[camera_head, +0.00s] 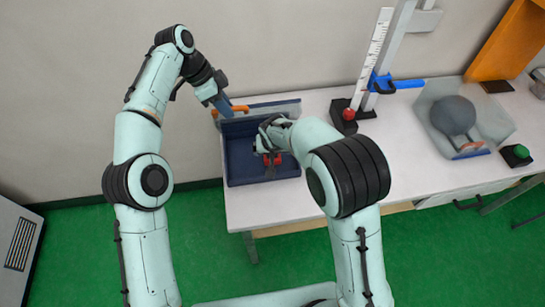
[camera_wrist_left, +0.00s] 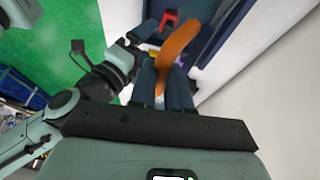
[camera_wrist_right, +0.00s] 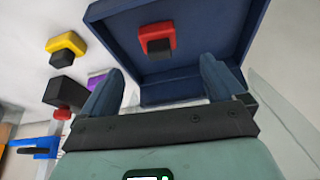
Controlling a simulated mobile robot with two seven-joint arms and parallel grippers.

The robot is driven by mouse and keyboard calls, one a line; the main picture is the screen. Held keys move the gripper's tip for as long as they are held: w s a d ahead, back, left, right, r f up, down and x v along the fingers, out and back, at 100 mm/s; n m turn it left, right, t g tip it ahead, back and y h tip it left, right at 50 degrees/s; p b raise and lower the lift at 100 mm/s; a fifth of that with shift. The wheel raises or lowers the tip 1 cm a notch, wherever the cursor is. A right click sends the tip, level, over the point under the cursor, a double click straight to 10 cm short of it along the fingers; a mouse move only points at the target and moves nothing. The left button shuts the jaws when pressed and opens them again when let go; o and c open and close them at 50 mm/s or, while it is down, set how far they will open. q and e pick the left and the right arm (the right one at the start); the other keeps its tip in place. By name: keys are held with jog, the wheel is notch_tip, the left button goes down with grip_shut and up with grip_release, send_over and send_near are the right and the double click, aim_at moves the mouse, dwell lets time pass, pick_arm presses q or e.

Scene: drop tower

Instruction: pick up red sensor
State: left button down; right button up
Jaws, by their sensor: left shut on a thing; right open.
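The red sensor (camera_wrist_right: 157,36), with a dark block on it, lies inside the blue tray (camera_wrist_right: 190,70). In the head view the red sensor (camera_head: 277,160) shows beside my right gripper, partly covered by it. It also shows in the left wrist view (camera_wrist_left: 169,20). My right gripper (camera_wrist_right: 162,82) is open and empty, its fingers over the tray's side and the sensor beyond their tips. My left gripper (camera_head: 222,103) is shut on an orange curved piece (camera_wrist_left: 178,45) at the tray's back left corner. I cannot tell whether that piece is fixed to the tray.
A yellow-and-black piece (camera_wrist_right: 66,46) and a purple piece (camera_wrist_right: 97,80) lie outside the tray. A scaled tower (camera_head: 374,55) with a blue arm (camera_head: 408,84) stands to the right.

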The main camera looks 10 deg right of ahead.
aim_at(278, 157)
jog(key=x, duration=0.6)
jog(key=shift+d, duration=0.1)
jog(key=x, duration=0.5)
jog(key=shift+w+r, duration=0.1)
jog(key=shift+w, duration=0.35)
jog(key=shift+d, duration=0.1)
jog(key=c, duration=1.2)
